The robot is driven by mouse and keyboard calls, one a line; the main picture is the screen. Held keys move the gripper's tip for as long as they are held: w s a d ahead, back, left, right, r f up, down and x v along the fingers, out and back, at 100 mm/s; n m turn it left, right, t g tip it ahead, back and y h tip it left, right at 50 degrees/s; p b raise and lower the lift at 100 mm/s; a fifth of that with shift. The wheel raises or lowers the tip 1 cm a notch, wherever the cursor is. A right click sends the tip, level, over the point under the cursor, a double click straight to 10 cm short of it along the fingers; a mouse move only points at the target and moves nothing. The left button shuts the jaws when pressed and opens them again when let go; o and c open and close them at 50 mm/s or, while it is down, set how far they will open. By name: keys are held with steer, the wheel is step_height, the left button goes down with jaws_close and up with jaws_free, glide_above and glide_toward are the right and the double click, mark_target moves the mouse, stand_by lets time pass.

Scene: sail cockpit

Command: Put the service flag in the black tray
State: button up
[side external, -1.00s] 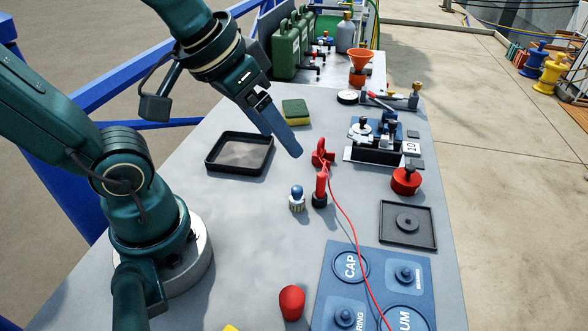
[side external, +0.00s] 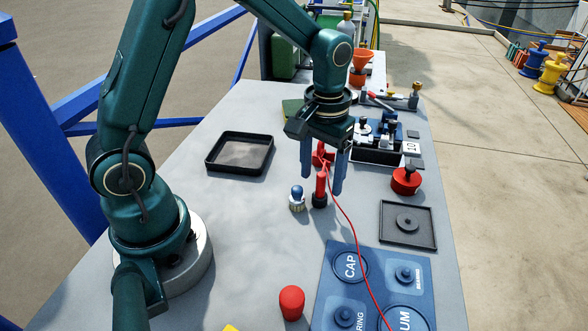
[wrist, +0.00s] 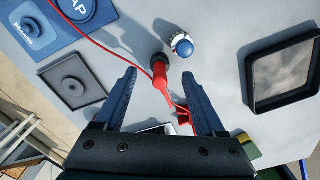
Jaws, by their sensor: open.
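No thing is plainly marked as the service flag. One candidate is a red upright piece with a black base (side external: 320,184), standing on the grey table; it also shows in the wrist view (wrist: 159,72). A red forked piece (side external: 318,157) is just behind it, partly hidden by my gripper. My gripper (side external: 321,181) points down with its blue fingers open on either side of the upright red piece, fingertips around its upper part. The wrist view shows it between the fingers (wrist: 161,72); contact cannot be told. The black tray (side external: 209,161) is at left, and looks empty.
A blue-topped knurled piece (side external: 297,199) stands close left of the red piece. A thin red cable (side external: 352,222) runs toward the front. A red knob (side external: 405,181), a dark plate (side external: 408,240), a blue labelled board (side external: 330,262) and a red cap (side external: 291,303) stand around.

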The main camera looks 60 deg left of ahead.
mark_target(319, 195)
steer(key=shift+f, duration=2.1)
jaws_close()
steer(key=shift+r, duration=0.15)
